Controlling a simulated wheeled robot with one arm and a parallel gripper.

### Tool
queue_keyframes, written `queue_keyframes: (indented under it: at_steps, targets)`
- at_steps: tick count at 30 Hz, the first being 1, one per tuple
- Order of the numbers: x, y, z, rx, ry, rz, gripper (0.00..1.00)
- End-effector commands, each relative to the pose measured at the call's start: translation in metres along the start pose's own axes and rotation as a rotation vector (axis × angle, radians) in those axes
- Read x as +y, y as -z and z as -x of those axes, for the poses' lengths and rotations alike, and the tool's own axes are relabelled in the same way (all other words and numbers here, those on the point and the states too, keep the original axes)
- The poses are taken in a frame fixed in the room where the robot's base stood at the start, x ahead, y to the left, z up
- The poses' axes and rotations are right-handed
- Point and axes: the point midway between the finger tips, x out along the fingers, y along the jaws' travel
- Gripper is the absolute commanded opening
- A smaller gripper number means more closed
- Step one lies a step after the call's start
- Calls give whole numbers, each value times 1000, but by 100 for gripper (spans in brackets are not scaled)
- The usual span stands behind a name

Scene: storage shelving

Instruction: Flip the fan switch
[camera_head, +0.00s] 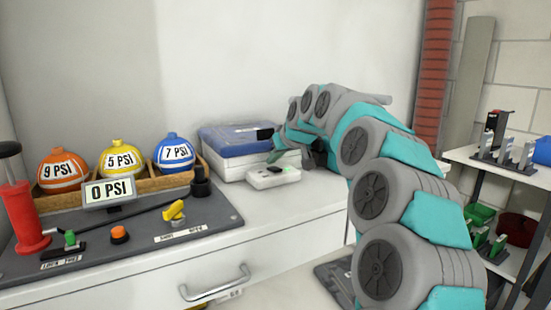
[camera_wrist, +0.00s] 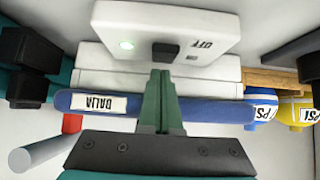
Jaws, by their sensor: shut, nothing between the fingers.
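The fan switch is a small white box (camera_head: 273,179) on the counter, and a green light shows on it. In the wrist view the white switch box (camera_wrist: 140,27) is upside down at the top, with a black rocker (camera_wrist: 164,53), a lit green light and an "OFF" marking. My gripper (camera_wrist: 162,73) has its green fingers shut together, with the tips close below the rocker in that view. I cannot tell whether they touch it. In the head view my gripper (camera_head: 275,156) reaches in from the right, just above the switch box.
A blue-and-white case (camera_head: 225,138) stands behind the switch box. To the left, a dark pump panel (camera_head: 130,240) carries a yellow lever, a red cylinder and a "0 PSI" sign. Orange, yellow and blue balls sit in a wooden tray (camera_head: 75,202). Shelving (camera_head: 500,172) stands on the right.

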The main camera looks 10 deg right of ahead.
Motion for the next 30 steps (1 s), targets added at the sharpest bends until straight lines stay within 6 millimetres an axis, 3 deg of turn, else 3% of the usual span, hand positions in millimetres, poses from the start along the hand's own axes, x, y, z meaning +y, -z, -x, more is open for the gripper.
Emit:
queue_keyframes:
  at_steps: [13,24,30]
  targets:
    - [0,0,6,1,-1,0,0]
    - [1,1,60,5,-2,0,0]
    - [0,0,78,0,0,0,0]
